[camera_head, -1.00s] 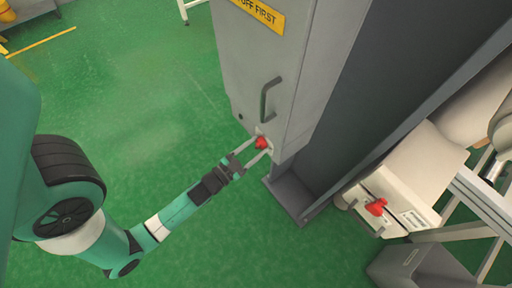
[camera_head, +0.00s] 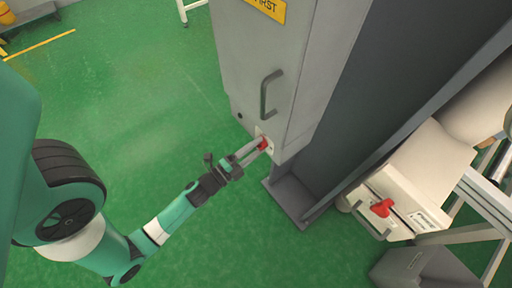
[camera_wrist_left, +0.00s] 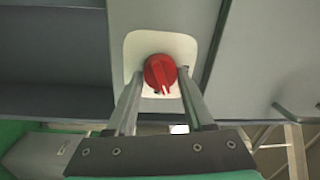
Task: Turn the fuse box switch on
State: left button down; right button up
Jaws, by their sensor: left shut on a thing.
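The fuse box (camera_head: 268,75) is a tall grey cabinet with a handle on its door. Its red rotary switch (camera_head: 264,143) sits low on the front; in the left wrist view the red knob (camera_wrist_left: 160,71) sits on a white plate (camera_wrist_left: 185,45), a white mark at its lower side. My left gripper (camera_head: 256,149) reaches the switch from the left, its two fingers on either side of the knob and shut on it. The fingers (camera_wrist_left: 158,88) also flank the knob in the left wrist view. My right gripper does not show.
A beige box with a second red knob (camera_head: 381,208) stands at the right beside a metal frame (camera_head: 480,200). A dark grey column (camera_head: 350,110) rises right of the cabinet. Green floor (camera_head: 130,90) is open to the left.

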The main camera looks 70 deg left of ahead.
pick_arm(q)
jog(key=m, duration=0.5)
jog(key=shift+f+h, duration=0.1)
jog(key=shift+h, duration=0.2)
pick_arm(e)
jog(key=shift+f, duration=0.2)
pick_arm(q)
jog(key=shift+c, duration=1.4)
grip_release()
jog(key=shift+s, duration=0.1)
